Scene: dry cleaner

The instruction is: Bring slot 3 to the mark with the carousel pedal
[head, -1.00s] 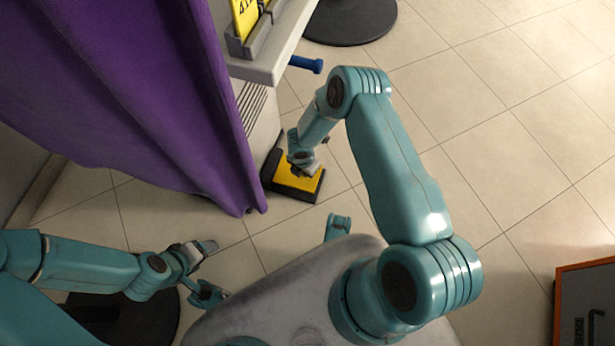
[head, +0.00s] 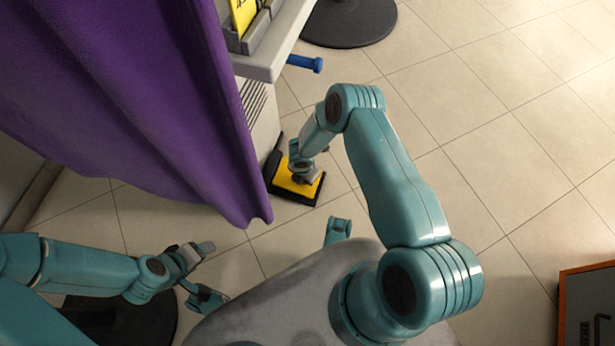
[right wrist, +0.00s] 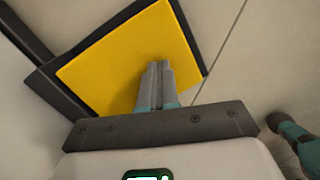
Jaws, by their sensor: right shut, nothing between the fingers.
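The carousel pedal, a yellow plate (head: 284,181) on a black base, lies on the floor beside the white cabinet. It fills the upper left of the right wrist view (right wrist: 110,65). My right gripper (head: 301,178) points down over the yellow plate. Its two fingers are together and empty in the right wrist view (right wrist: 158,68). I cannot tell whether the fingertips touch the plate. My left gripper (head: 207,247) hangs above the floor at the lower left, apart from the pedal. The gap between its fingers is unclear. No slot number 3 or mark can be made out.
A purple curtain-like cloth (head: 120,100) hangs left of the pedal. A dark round base (head: 348,20) stands behind. An orange-edged box (head: 590,300) is at lower right.

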